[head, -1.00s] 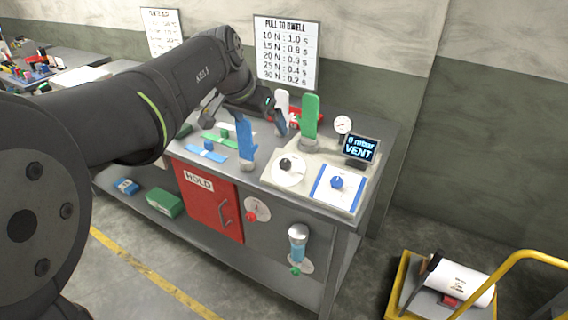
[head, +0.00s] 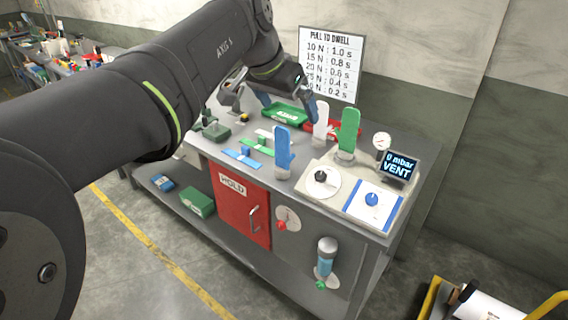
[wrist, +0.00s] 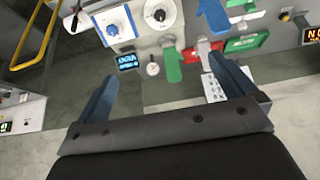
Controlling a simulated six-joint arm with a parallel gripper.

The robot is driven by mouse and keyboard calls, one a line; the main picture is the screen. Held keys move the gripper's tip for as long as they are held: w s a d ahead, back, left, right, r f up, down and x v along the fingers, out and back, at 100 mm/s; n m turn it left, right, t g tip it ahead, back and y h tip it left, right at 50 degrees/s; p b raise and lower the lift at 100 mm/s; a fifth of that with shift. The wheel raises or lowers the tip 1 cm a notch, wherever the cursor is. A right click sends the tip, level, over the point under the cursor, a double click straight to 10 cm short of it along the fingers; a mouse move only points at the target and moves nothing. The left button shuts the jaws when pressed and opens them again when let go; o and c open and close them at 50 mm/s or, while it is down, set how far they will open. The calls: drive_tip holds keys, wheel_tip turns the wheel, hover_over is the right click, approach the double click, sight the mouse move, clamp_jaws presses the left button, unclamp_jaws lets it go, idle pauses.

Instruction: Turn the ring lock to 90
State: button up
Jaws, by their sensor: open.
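No part I can surely name as the ring lock shows. A round white dial with a black knob (head: 321,177) and a square blue-edged plate with a blue knob (head: 372,200) sit on the bench's right panel. They also show in the wrist view, the black knob (wrist: 159,15) and the blue knob (wrist: 112,29). A round plate with a red knob (head: 284,223) is on the bench front. My gripper (head: 288,104) is open, above the back of the bench, apart from these controls. Its two blue-grey fingers show in the wrist view (wrist: 163,62), with nothing between them.
A gauge (head: 382,141) and a display reading "0 mbar VENT" (head: 398,167) stand at the right. A red HOLD door (head: 240,207) and a light-blue cylinder (head: 325,258) are on the front.

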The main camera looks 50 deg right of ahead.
drive_tip(key=shift+a+r, duration=0.2)
drive_tip(key=shift+r, duration=0.2)
